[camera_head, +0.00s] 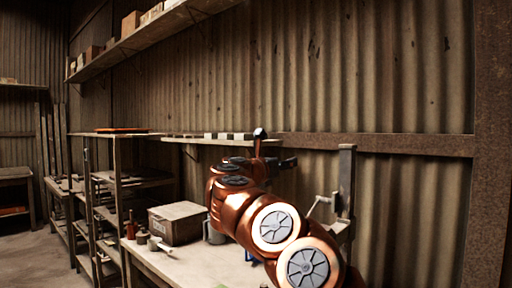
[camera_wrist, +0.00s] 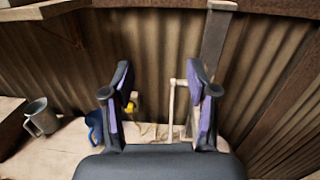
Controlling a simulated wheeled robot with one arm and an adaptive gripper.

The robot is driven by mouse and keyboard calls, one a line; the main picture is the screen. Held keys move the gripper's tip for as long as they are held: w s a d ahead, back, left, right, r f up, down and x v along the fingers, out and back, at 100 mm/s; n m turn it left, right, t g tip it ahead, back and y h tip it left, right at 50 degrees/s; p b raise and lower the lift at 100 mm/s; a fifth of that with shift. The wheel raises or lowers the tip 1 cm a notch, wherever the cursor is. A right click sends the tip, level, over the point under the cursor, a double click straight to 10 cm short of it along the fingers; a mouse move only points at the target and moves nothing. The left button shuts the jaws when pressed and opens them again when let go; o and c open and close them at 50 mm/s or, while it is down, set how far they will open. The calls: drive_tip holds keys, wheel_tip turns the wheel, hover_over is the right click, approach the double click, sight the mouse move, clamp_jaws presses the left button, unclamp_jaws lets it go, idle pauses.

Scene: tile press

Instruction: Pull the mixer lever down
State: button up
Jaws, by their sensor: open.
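A metal post (camera_head: 346,175) stands upright at the back of the workbench, right of my arm in the head view. A thin pale bent bar (camera_head: 313,205), which looks like the mixer lever, sticks out from it to the left. In the wrist view the bar (camera_wrist: 172,108) shows between my fingers in the picture, nearer the right one, with the post (camera_wrist: 213,45) behind. My gripper (camera_wrist: 160,84) is open and empty. It appears apart from the bar; the exact distance cannot be told. In the head view my arm hides part of the bench.
The workbench (camera_head: 180,265) holds a grey box (camera_head: 177,222) and a metal mug (camera_wrist: 41,117). A blue item (camera_wrist: 95,126) and a small yellow part (camera_wrist: 130,107) show near my left finger. A wall shelf (camera_head: 205,141) is behind my arm. Shelving racks stand left.

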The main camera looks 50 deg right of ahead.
drive_tip(key=w+a+r+n+t, duration=0.5)
drive_tip(key=shift+w+a, duration=0.15)
drive_tip(key=shift+a, duration=0.2)
drive_tip(key=shift+r, duration=0.1)
idle(0.4)
